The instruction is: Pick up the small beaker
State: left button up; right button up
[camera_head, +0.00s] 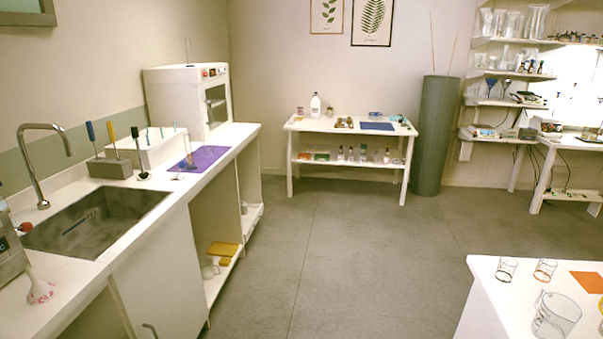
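Two small clear glass beakers stand on the white table at the lower right, one on the left (507,269) and one beside it to the right (545,270). A larger clear beaker with a handle (556,317) stands nearer on the same table. I cannot tell which of the small ones is the task's small beaker. Neither of my grippers is in view.
The white table (482,281) also bears an orange mat (590,282). A counter with a sink (90,222) runs along the left. A white side table (345,127) and a grey cylinder (435,135) stand at the back. The floor (340,255) between is clear.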

aim_at(207, 144)
jog(key=i, duration=2.1)
